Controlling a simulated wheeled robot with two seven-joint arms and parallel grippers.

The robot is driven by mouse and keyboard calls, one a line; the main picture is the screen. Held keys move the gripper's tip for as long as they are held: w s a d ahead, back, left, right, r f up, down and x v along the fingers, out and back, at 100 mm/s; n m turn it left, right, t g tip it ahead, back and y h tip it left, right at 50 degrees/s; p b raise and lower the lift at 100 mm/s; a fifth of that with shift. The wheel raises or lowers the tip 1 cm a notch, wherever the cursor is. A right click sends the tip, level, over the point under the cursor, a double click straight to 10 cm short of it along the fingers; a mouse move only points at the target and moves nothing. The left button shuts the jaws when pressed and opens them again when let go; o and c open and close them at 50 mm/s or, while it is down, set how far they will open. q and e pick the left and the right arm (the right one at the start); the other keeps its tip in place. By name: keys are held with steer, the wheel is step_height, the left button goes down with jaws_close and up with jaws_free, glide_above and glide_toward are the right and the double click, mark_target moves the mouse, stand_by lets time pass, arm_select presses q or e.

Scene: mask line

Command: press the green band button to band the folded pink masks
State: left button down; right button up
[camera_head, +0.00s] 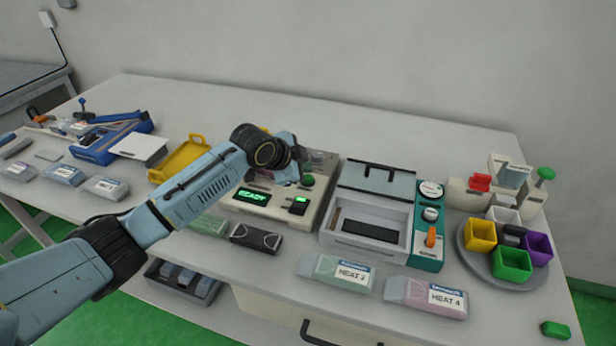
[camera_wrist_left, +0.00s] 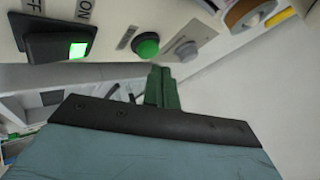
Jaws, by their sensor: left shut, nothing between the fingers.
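The banding machine (camera_head: 270,213) has a lit green "READY" display (camera_head: 254,195) and a round green button (camera_head: 308,180) on its top. In the left wrist view the green button (camera_wrist_left: 146,46) is just beyond my fingers, with a gap visible. My left gripper (camera_head: 296,160) reaches over the machine's back, near the button. Its dark green fingers (camera_wrist_left: 162,88) are shut and empty. A clear pack with pinkish content labelled "HEAT 4" (camera_head: 409,290) lies at the front; I cannot tell whether it holds the pink masks. My right gripper is out of view.
A lit rocker switch (camera_wrist_left: 77,50) and a grey button (camera_wrist_left: 186,50) flank the green button. A teal-sided sealer (camera_head: 426,254) stands right of the machine. A round tray (camera_head: 470,262) holds coloured cups. A yellow tray (camera_head: 180,158) lies left, under my arm.

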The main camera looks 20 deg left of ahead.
arm_select(q)
steer(key=shift+f, duration=0.15)
steer(key=shift+f, duration=0.3)
steer(key=shift+f, duration=0.1)
stand_by(0.4)
steer(key=shift+f, duration=0.4)
stand_by(0.5)
steer(key=shift+r+p, duration=0.95)
steer(key=shift+p, duration=0.05)
